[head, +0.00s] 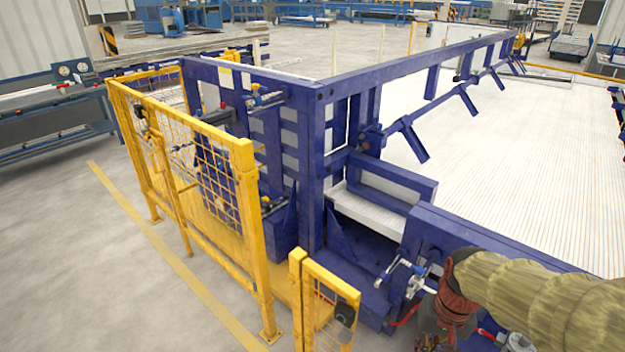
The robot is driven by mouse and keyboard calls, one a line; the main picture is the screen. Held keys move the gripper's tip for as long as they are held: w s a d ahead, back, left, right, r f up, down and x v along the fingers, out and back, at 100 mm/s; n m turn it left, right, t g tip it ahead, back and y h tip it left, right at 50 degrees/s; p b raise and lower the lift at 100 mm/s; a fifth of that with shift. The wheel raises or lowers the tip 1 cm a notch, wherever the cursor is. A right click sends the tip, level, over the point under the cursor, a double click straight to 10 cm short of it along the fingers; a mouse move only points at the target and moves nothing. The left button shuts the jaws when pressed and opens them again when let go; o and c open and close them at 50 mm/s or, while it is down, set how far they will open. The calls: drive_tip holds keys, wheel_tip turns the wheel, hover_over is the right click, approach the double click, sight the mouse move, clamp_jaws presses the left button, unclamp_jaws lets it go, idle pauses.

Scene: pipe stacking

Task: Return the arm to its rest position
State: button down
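My arm (535,300), in a tan ribbed sleeve, reaches in from the lower right edge of the head view. It bends down at a dark red cuff over the near end of the blue machine frame (318,150). My gripper (432,341) is at most partly in view at the bottom edge, dark and small among metal parts. Its fingers cannot be made out, and I cannot tell whether it holds anything or touches the frame.
A yellow mesh fence (200,165) stands left of the blue frame, with a shorter yellow gate (322,300) near the bottom middle. A wide bed of white pipes (500,150) lies behind the arm. Grey floor (80,260) is open at left. Blue machines (60,125) stand farther back.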

drive_tip(key=s+a+r+n+t, duration=0.1)
drive_tip(key=s+a+r+t, duration=0.1)
drive_tip(key=r, duration=0.4)
drive_tip(key=s+a+r+n+t, duration=0.1)
drive_tip(key=s+a+r+t, duration=0.1)
drive_tip(key=r, duration=0.5)
drive_tip(key=s+t, duration=0.1)
drive_tip(key=s, duration=0.1)
drive_tip(key=shift+s+a+r+n+h, duration=0.3)
drive_tip(key=shift+s+n+h, duration=0.05)
drive_tip(key=shift+n+h, duration=0.05)
drive_tip(key=shift+d, duration=0.1)
